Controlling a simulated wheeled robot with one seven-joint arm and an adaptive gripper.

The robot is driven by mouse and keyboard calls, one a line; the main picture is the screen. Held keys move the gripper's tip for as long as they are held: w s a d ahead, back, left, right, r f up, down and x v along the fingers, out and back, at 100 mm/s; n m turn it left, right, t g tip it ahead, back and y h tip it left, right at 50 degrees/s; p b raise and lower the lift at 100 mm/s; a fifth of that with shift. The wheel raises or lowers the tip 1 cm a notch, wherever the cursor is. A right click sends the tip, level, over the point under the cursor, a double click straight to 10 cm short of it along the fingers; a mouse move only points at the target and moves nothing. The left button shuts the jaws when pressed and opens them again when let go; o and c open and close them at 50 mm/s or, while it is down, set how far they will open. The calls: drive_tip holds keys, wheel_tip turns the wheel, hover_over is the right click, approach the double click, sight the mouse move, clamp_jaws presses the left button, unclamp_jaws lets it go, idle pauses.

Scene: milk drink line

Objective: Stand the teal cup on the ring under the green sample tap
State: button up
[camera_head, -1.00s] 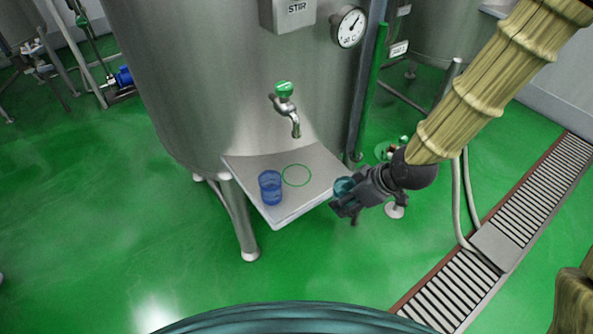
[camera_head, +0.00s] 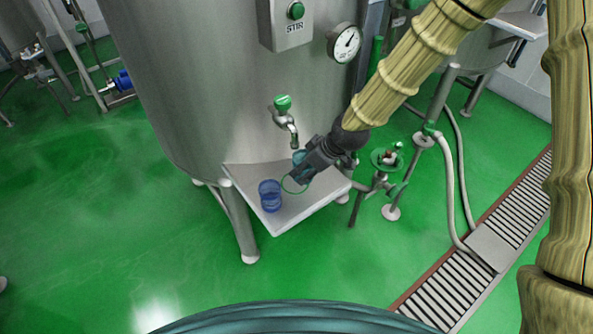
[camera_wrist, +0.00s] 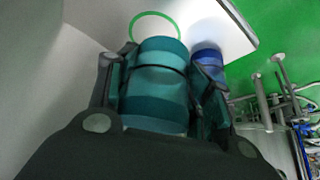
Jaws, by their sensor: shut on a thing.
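My gripper (camera_head: 303,168) is shut on the teal cup (camera_wrist: 157,85), with a finger on each side of it in the wrist view. In the head view only a small part of the teal cup (camera_head: 299,157) shows past my gripper. The green ring (camera_head: 290,187) is marked on the shelf (camera_head: 320,197), and my gripper covers its right part.
A blue cup (camera_head: 270,196) stands on the shelf just left of the ring; it also shows in the wrist view (camera_wrist: 207,60). The steel tank wall (camera_head: 200,100) rises behind the shelf. A valve with a green handwheel (camera_head: 386,159) stands to the right. The shelf front is clear.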

sight(299, 158)
drive_tip(key=w+a, duration=0.1)
drive_tip(key=w+a+p, duration=0.1)
drive_tip(key=w, duration=0.1)
drive_tip(key=shift+a+r, duration=0.1)
drive_tip(key=shift+r, duration=0.05)
wheel_tip(299, 158, down, 2)
drive_tip(key=shift+s+f+p, duration=0.1)
drive_tip(key=shift+f+p, duration=0.1)
drive_tip(key=shift+p, duration=0.15)
drive_tip(key=shift+f+p, duration=0.7)
drive_tip(key=shift+f, duration=1.15)
drive_tip(key=shift+w+a+f+p, duration=0.1)
drive_tip(key=shift+w+f+p, duration=0.2)
drive_tip(key=shift+f+p, duration=0.15)
drive_tip(key=shift+a+f, duration=0.1)
drive_tip(key=shift+f, duration=0.05)
drive_tip(key=shift+f, duration=0.2)
drive_tip(key=o, duration=0.9)
drive_tip(key=shift+r, duration=0.25)
